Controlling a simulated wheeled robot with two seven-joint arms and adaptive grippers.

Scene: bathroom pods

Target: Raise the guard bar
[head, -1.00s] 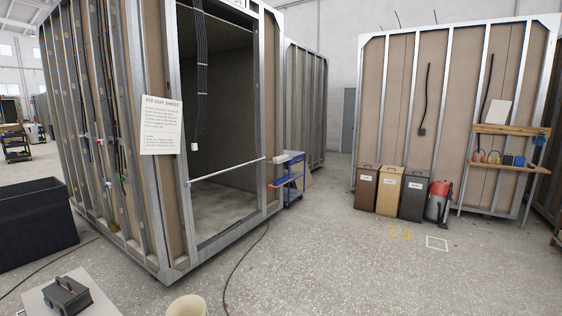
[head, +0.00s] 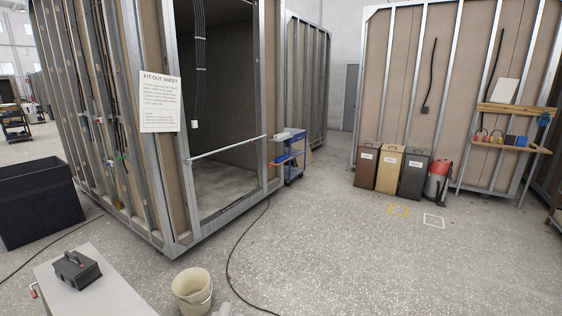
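The guard bar (head: 228,148) is a thin pale rod across the open doorway of the metal-framed pod (head: 160,190). It lies roughly level, well above the door sill, and spans from the left door post to the right one. A small reddish part shows near its right end. Neither of my grippers is in view.
A cream bucket (head: 192,291) and a white-topped table with a dark toolbox (head: 77,270) stand in front of the pod. A black cable (head: 230,262) crosses the floor. A blue cart (head: 291,160) stands right of the doorway. Open floor lies to the right.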

